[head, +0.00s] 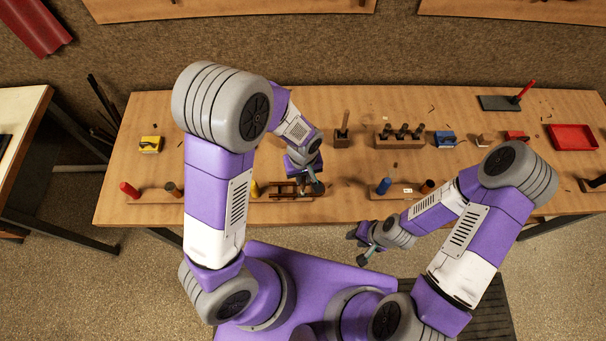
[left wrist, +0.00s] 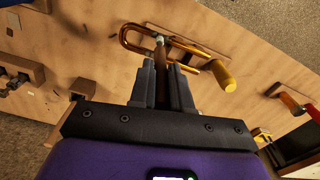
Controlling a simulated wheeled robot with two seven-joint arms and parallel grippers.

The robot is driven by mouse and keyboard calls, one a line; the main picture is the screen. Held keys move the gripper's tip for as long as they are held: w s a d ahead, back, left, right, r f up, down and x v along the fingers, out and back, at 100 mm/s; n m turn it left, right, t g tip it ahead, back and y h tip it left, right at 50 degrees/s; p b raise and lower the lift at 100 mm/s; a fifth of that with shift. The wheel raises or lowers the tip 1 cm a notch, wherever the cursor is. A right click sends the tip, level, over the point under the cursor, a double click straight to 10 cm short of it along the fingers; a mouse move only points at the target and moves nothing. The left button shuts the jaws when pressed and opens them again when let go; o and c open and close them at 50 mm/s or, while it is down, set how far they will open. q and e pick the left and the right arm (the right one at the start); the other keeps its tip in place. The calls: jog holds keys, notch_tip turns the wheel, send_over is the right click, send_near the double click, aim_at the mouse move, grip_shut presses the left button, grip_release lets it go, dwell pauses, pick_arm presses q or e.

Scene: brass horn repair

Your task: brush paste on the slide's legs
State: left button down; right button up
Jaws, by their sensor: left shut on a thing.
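The brass slide (left wrist: 124,38), a U-shaped tube, lies over the wooden bench in the left wrist view. A yellow cylinder (left wrist: 222,75) shows at the end of its legs. My left gripper (left wrist: 161,75) is shut on a brown stick-like tool, likely the brush (left wrist: 160,52), with a pale band near its far end. That end overlaps the slide's legs in the picture; I cannot tell if it touches, and no paste is discernible. In the head view my left gripper (head: 312,182) is beside the slide's place (head: 286,190). My right gripper (head: 359,246) is open and empty in front of the bench.
The bench (head: 350,105) holds a tool block (head: 400,140), a single-tool block (head: 342,138), a red tray (head: 573,137), a yellow item (head: 150,144) and a blue item (head: 444,139). Coloured handles stand along the front edge, including red (head: 129,189) and blue (head: 382,186).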

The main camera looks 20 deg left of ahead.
pick_arm(q)
jog(key=shift+f+b, duration=0.45)
jog(key=shift+f, duration=0.05)
dwell(1.2)
jog(key=shift+r+p, duration=2.9)
jog(key=shift+r, duration=0.7)
jog(key=shift+f, duration=0.1)
